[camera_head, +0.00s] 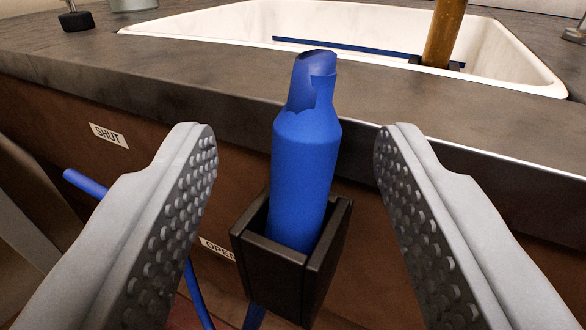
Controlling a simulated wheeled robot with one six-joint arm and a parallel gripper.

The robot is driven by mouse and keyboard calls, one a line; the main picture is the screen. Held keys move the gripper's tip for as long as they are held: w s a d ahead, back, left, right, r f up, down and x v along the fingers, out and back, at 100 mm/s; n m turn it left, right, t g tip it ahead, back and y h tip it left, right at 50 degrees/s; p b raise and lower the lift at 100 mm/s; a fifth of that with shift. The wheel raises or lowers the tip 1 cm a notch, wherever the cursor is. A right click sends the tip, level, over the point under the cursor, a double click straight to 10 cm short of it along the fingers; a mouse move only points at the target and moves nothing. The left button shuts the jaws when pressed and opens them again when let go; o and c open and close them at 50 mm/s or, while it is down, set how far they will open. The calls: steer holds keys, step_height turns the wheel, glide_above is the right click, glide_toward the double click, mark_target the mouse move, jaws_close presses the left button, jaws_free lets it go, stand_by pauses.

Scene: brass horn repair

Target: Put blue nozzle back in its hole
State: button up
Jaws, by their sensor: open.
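The blue nozzle (304,165) stands nearly upright, leaning slightly right at its top, with its lower end inside a black square holder (275,272) on the front of the counter. Its cut, hollow-looking tip rises in front of the counter edge. My gripper (290,150) is open, with one grey studded finger on each side of the nozzle. Gaps show between both fingers and the nozzle. The holder's walls hide the nozzle's lower end.
A white sink (350,32) is set in the dark counter (210,60) behind. A brown rod (443,35) stands in it. A blue lever (85,183) sticks out at left between the SHUT label (108,135) and OPEN label (217,248). A blue hose (198,295) hangs below.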

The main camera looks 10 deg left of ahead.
steer(key=s+d, duration=0.1)
steer(key=s, duration=1.3)
steer(key=shift+d+r, duration=0.15)
steer(key=shift+d, duration=0.2)
steer(key=s+r+m+h, duration=0.1)
steer(key=s+r+h, duration=0.2)
steer(key=s+r, duration=1.2)
steer(key=s+a+r, duration=0.1)
steer(key=s+r, duration=0.2)
steer(key=s, duration=0.7)
steer(key=s+a+r, duration=0.1)
steer(key=s+r, duration=0.2)
steer(key=s, duration=0.7)
steer(key=shift+m, duration=0.3)
